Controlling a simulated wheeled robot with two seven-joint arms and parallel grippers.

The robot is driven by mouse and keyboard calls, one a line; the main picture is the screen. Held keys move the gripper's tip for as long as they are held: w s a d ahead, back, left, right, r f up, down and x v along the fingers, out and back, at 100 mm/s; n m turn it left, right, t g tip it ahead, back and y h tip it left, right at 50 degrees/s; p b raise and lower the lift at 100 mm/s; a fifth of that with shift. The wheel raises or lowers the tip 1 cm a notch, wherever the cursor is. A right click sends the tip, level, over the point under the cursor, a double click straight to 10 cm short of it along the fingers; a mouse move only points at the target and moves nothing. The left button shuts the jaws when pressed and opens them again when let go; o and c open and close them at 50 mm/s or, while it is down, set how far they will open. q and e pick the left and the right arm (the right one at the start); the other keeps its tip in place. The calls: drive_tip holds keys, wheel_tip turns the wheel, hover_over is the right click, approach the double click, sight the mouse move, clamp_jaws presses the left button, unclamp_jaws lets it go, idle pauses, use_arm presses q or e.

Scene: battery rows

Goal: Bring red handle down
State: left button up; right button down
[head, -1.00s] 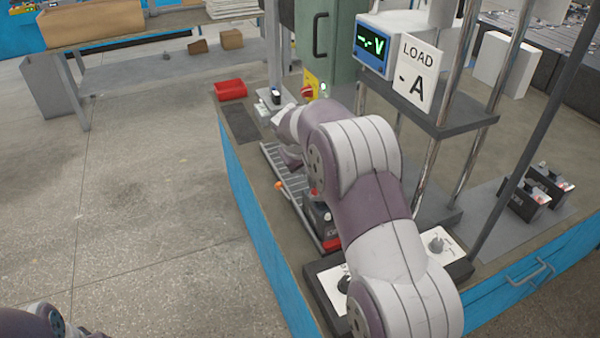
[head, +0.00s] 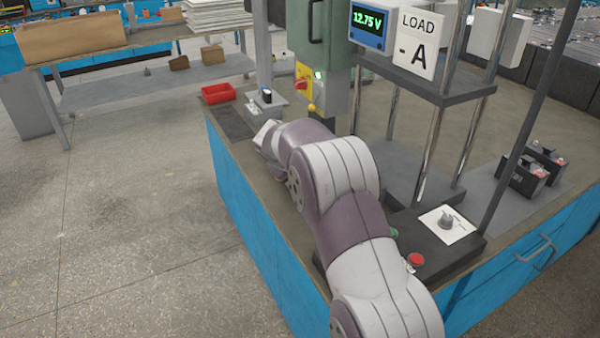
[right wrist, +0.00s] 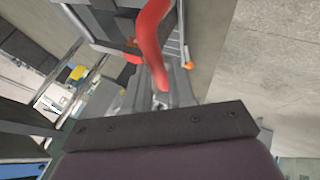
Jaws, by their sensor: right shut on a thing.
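The red handle (right wrist: 152,45) shows in the right wrist view as a curved red bar at the top centre, running down to my right gripper (right wrist: 168,88). My right gripper is shut on the handle; its fingertips are partly hidden behind the dark mount. In the head view my right arm reaches over the bench and hides the handle and gripper. The meter (head: 373,24) above the bench reads 12.75 V. The load sign (head: 417,42) beside it shows "- A". My left gripper is out of view.
A black box with a knob plate (head: 447,224) and a red button (head: 415,260) stands beside my arm. Metal posts (head: 428,155) carry a shelf. Two batteries (head: 525,178) sit at the right. A red tray (head: 218,93) lies at the far bench corner. Floor left of the bench is clear.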

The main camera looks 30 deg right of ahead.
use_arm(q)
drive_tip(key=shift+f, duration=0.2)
use_arm(e)
drive_tip(key=f, duration=0.2)
drive_tip(key=a+f, duration=0.1)
drive_tip(key=shift+s+g, duration=0.3)
drive_tip(key=shift+s, duration=0.05)
drive_tip(key=c, duration=1.3)
unclamp_jaws()
drive_tip(key=shift+o, duration=1.2)
drive_tip(key=shift+w+a, duration=0.15)
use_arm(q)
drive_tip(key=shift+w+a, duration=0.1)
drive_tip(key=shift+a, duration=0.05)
use_arm(e)
drive_tip(key=shift+w+r, duration=0.1)
drive_tip(key=shift+r, duration=0.1)
